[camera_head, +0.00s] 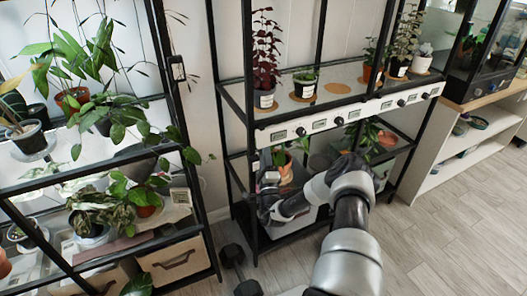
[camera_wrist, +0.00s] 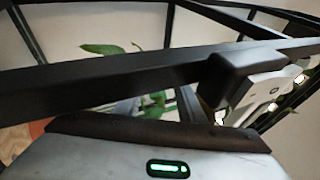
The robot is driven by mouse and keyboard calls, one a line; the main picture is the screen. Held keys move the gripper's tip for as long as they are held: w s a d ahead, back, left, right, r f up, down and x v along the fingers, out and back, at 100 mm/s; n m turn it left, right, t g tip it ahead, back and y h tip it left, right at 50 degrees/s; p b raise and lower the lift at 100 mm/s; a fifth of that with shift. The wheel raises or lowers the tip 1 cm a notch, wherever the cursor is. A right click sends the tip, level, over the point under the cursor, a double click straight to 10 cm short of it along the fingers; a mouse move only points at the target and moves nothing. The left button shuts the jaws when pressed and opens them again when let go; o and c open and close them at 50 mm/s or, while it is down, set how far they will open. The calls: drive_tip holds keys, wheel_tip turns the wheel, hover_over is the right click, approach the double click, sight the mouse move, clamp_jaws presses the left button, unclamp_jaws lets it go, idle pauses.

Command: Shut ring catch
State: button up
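My gripper (camera_head: 268,198) is at the front left post of the middle shelf unit, below the row of dials. In the head view it is small, and my arm partly covers the space behind it. In the wrist view its grey body with a green light fills the bottom, close to a black frame bar (camera_wrist: 90,88). A black block with a pale metal part (camera_wrist: 238,80) sits against this bar; I cannot tell what it is. Its fingertips are not clear. A small black fitting (camera_head: 178,68) on the left shelf's post may be the ring catch, but I cannot be sure.
The left plant shelf (camera_head: 100,172) holds several potted plants and baskets. The middle unit carries pots on its upper shelf (camera_head: 335,88). Dark dumbbells (camera_head: 246,287) lie on the floor near the middle unit. A low white cabinet (camera_head: 455,150) stands at right. Wooden floor (camera_head: 470,235) is clear at lower right.

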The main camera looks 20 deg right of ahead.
clamp_jaws()
drive_tip(key=shift+d, duration=0.1)
drive_tip(key=shift+s+d+f+n+g+y+b, duration=0.1)
drive_tip(key=shift+s+d+n+g+y+b, duration=0.55)
drive_tip(key=shift+n+y, duration=2.15)
drive_tip(key=shift+s+d+r+n+g+y+b, duration=0.15)
drive_tip(key=shift+d+n+g+y+b, duration=0.95)
drive_tip(key=shift+y, duration=3.35)
drive_tip(key=shift+s+d+f+n+g+y+b, duration=0.15)
drive_tip(key=shift+s+d+n+g+y+b, duration=0.5)
drive_tip(key=shift+n+y, duration=2.2)
drive_tip(key=shift+w+d+m+g+y, duration=0.1)
drive_tip(key=shift+d+m+g+y, duration=0.25)
drive_tip(key=shift+y, duration=0.3)
drive_tip(key=shift+w+d+m+g+y, duration=0.1)
drive_tip(key=shift+g+y, duration=0.35)
drive_tip(key=shift+y, duration=0.2)
unclamp_jaws()
